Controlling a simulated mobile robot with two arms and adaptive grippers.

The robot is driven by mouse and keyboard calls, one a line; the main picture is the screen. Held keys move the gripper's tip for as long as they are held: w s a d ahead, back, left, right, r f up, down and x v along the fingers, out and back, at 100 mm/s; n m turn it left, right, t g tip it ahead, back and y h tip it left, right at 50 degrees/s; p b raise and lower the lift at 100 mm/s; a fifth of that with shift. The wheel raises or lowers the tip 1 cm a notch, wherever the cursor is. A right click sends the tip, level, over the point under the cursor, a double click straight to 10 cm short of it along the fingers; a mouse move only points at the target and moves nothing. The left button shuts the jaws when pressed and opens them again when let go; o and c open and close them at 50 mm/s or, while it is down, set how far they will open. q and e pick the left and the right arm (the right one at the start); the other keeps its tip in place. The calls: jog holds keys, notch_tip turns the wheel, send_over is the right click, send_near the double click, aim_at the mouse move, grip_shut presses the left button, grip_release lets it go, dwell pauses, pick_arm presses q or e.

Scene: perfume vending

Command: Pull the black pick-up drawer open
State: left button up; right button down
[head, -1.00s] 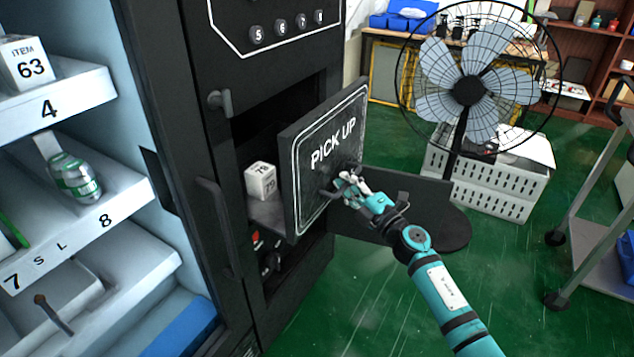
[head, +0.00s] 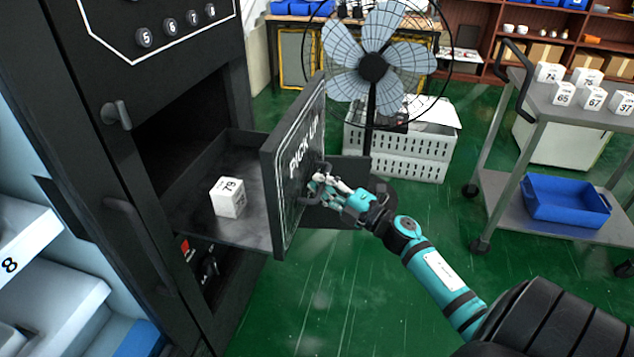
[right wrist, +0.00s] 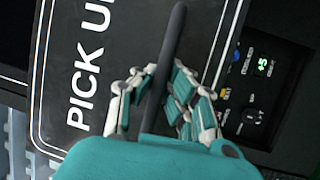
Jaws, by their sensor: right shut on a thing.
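The black pick-up drawer (head: 292,165) stands pulled out from the vending machine, its "PICK UP" front facing right in the head view. A white box marked 79 (head: 228,197) sits on the drawer's floor. My right gripper (head: 318,188) is at the drawer front, shut on the dark bar handle. In the right wrist view the handle (right wrist: 168,60) runs between the fingers of my right gripper (right wrist: 157,92), with the lettered drawer front (right wrist: 75,100) behind it. My left gripper is not in view.
The black vending machine (head: 75,110) stands at the left, with white shelves (head: 25,235) lower left. A standing fan (head: 372,68) and white crates (head: 400,150) are behind the drawer. A grey cart (head: 525,150) with white boxes and a blue bin (head: 565,200) is at the right. Green floor lies between.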

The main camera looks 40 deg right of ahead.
jog(key=c, duration=1.3)
grip_release()
jog(key=shift+c, duration=0.2)
jog(key=v, duration=1.2)
